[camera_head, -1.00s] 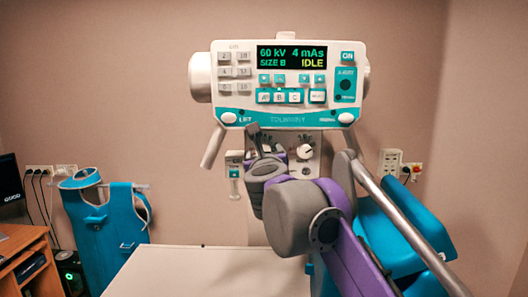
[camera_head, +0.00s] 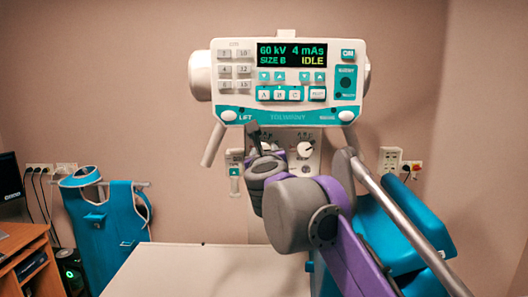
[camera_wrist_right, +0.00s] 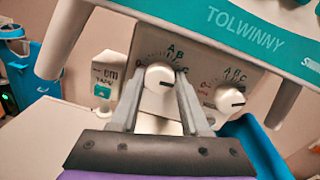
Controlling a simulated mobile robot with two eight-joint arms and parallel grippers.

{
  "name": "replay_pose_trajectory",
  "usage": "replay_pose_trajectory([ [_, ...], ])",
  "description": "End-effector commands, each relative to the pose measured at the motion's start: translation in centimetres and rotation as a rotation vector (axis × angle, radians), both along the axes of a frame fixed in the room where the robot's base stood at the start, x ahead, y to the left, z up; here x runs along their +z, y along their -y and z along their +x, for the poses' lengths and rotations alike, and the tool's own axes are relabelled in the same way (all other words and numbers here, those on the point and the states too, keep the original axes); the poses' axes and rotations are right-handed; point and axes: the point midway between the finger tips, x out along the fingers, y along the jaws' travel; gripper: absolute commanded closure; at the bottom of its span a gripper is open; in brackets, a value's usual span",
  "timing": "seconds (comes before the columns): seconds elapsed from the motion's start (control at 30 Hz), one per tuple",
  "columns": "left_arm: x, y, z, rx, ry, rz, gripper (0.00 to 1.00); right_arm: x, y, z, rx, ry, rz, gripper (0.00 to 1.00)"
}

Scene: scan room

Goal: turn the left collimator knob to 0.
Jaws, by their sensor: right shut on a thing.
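The left collimator knob (camera_wrist_right: 159,76) is a round white knob on the grey panel under the console, with letters around it. Its dark mark points to the right and slightly down in the right wrist view. My right gripper (camera_wrist_right: 160,84) is shut on this knob, one finger on each side. In the head view the right gripper (camera_head: 259,142) reaches up to the panel (camera_head: 322,160) and mostly hides the left knob. The right collimator knob (camera_wrist_right: 230,98) is untouched beside it. My left gripper is not in view.
The console (camera_head: 285,85) with its lit display hangs above the knobs, with handle bars at both sides. A white table (camera_head: 190,268) lies below. A blue apron (camera_head: 105,220) hangs at the left, and a small hand switch (camera_head: 235,172) is beside the panel.

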Motion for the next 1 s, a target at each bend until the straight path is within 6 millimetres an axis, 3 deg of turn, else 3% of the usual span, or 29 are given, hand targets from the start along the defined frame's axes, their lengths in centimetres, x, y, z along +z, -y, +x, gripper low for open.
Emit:
replay_pose_trajectory([
  [0.27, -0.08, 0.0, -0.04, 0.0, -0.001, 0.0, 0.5, 0.03, -0.04, 0.0, 0.001, 0.0, -0.138, 1.0],
  [1.0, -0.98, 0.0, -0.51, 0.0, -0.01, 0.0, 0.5, -0.01, -0.18, 0.0, 0.001, 0.0, -0.827, 1.0],
])
